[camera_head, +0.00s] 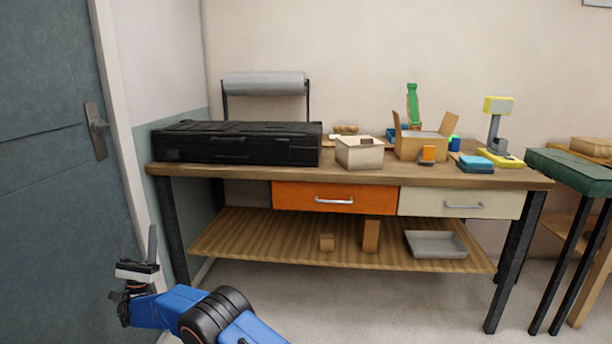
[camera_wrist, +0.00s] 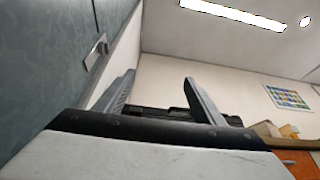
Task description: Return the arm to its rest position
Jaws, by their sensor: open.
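My gripper (camera_head: 139,245) is at the lower left in the head view, in front of the door and left of the workbench. Its two fingers point up and stand apart, with nothing between them. In the wrist view my gripper (camera_wrist: 158,95) also shows open and empty, its fingers spread. The wrist camera looks upward past the fingers to the wall and ceiling. My blue arm reaches in from the bottom of the head view. No glass rods can be made out in either view.
A workbench (camera_head: 450,178) carries a black case (camera_head: 235,143), a white box (camera_head: 359,152), a cardboard box (camera_head: 420,147) and a yellow device (camera_head: 497,130). A grey tray (camera_head: 436,244) lies on the lower shelf. The door (camera_head: 50,190) is close on the left. Floor right of my arm is clear.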

